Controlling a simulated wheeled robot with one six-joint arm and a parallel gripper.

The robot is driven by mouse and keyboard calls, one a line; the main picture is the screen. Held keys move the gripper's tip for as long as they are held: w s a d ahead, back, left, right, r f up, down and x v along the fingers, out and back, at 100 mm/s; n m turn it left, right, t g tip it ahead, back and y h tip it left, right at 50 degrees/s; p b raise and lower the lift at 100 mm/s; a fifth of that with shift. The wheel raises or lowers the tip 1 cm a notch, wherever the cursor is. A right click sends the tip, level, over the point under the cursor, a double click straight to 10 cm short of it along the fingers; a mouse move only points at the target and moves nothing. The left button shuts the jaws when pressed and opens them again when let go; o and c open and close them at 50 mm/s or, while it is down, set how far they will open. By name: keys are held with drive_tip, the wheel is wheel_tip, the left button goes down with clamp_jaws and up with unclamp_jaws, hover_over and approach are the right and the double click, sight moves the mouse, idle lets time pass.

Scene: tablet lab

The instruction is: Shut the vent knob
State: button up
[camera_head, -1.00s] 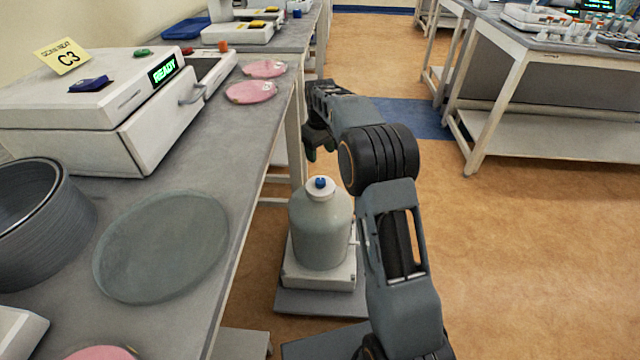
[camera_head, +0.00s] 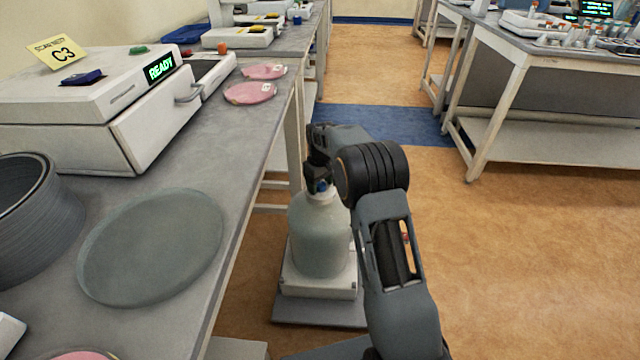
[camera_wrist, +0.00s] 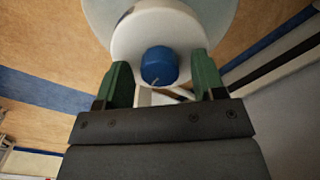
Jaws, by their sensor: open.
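The vent knob (camera_head: 321,186) is a small blue cap on the white top of a large translucent bottle (camera_head: 320,240). In the wrist view the blue knob (camera_wrist: 159,66) sits between the two green fingers of my gripper (camera_wrist: 163,80), with a visible gap on each side. My gripper (camera_head: 318,183) is open and is at the bottle's top in the head view, partly covering the white cap. Whether a finger touches the white cap (camera_wrist: 135,35) is hard to tell. The bottle stands upright on a white block-like base near the floor.
A grey bench (camera_head: 235,165) runs along the left, close to the bottle. It carries a white READY instrument (camera_head: 90,105), a round grey-green disc (camera_head: 150,245) and pink discs (camera_head: 250,92). Open floor (camera_head: 520,250) lies to the right.

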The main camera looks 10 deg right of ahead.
drive_tip(key=c, duration=0.9)
drive_tip(key=shift+r, duration=0.1)
drive_tip(key=m+p, duration=0.2)
drive_tip(key=m, duration=0.1)
drive_tip(key=shift+r+p, duration=0.1)
drive_tip(key=shift+p, duration=0.25)
drive_tip(key=m+p, duration=0.2)
drive_tip(key=m, duration=0.3)
drive_tip(key=shift+p, duration=0.35)
drive_tip(key=m+p, duration=0.1)
drive_tip(key=m, duration=0.4)
drive_tip(key=shift+m+p, duration=0.6)
drive_tip(key=shift+m, duration=1.8)
